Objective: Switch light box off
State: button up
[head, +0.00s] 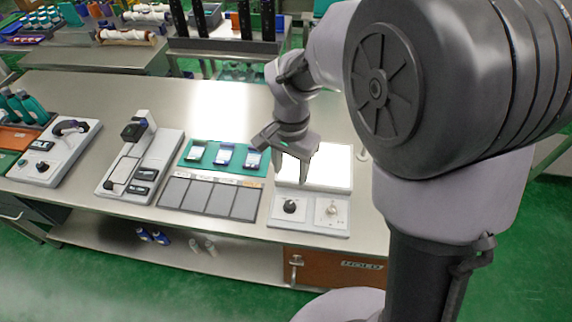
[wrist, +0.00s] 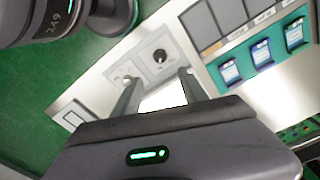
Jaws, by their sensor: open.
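The light box (head: 330,163) stands at the front right of the steel table, its top panel glowing white. Its lit panel also shows between my fingers in the wrist view (wrist: 166,97). On its front edge are two control plates, one with a black knob (head: 290,207) and one with a small pale switch (head: 332,210). In the wrist view the black knob (wrist: 160,57) and the pale switch (wrist: 127,78) lie beyond the fingertips. My gripper (head: 291,176) is open and empty above the light box, behind the knobs. The switch's position is too small to tell.
Left of the light box are a row of grey pads (head: 210,198) and a green tray (head: 197,154) with several small packs. Further left stand a white device with an upright post (head: 141,150) and another white device (head: 57,158). The table behind is clear.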

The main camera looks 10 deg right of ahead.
aim_at(290, 204)
notch_tip(290, 204, down, 15)
jog(key=b, duration=0.4)
jog(key=shift+r+b, duration=0.1)
jog(key=shift+b, duration=0.3)
grip_shut()
